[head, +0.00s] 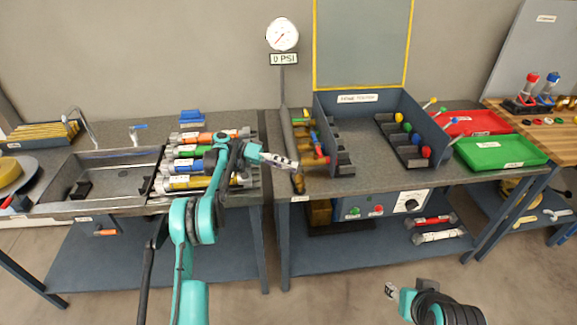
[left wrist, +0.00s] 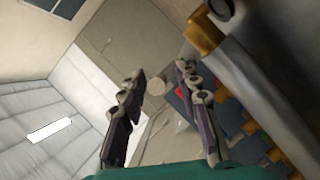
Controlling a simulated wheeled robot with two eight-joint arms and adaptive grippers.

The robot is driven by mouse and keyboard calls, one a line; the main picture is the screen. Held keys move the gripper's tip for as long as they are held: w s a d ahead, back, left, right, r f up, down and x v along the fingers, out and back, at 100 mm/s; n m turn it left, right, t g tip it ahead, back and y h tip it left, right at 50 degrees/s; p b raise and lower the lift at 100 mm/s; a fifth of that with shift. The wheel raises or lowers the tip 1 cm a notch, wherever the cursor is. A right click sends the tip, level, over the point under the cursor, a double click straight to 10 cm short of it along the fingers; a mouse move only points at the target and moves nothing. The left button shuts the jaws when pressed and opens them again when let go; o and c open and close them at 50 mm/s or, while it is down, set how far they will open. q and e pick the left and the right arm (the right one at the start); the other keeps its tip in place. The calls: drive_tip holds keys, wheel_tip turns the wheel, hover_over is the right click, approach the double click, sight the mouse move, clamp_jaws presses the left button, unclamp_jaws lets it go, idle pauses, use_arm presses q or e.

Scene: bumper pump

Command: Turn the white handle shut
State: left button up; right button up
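My left gripper (head: 283,162) reaches in from the left, beside the front part of a grey upright pipe manifold (head: 287,125) with brass valves. In the left wrist view its two fingers (left wrist: 160,95) are spread apart, with nothing clearly held between them. Brass fittings (left wrist: 207,35) and the grey pipe lie to the right of the fingers there. Green, blue and red valve handles (head: 314,136) show on the manifold. I cannot make out a white handle; the gripper may hide it. My right gripper (head: 391,290) is low at the front, away from the bench; its fingers are too small to read.
A gauge (head: 283,35) stands above a 0 PSI sign (head: 284,58). Left are a sink (head: 100,172) and a rack of coloured cylinders (head: 200,184). Right are a blue-grey box (head: 360,105), a red tray (head: 472,122) and a green tray (head: 500,152).

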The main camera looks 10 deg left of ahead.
use_arm(q)
drive_tip(key=v, duration=0.7)
drive_tip(key=shift+a, duration=0.25)
drive_tip(key=shift+r, duration=0.15)
drive_tip(key=s+d+r+n+t+y, duration=0.2)
drive_tip(key=s+d+r+n+y, duration=0.15)
drive_tip(key=d+r, duration=0.4)
drive_tip(key=s+d+r+n+y, duration=0.25)
drive_tip(key=s+y, duration=0.25)
drive_tip(key=s, duration=0.4)
drive_tip(key=s+a+f+t+y, duration=0.1)
drive_tip(key=s+f+t+y, duration=0.1)
drive_tip(key=s, duration=1.1)
drive_tip(key=s+a+f+t+y, duration=0.2)
drive_tip(key=s+f+y, duration=0.3)
drive_tip(key=s, duration=0.8)
wheel_tip(320, 180, down, 2)
drive_tip(key=shift+f+t, duration=0.1)
drive_tip(key=shift+t, duration=0.5)
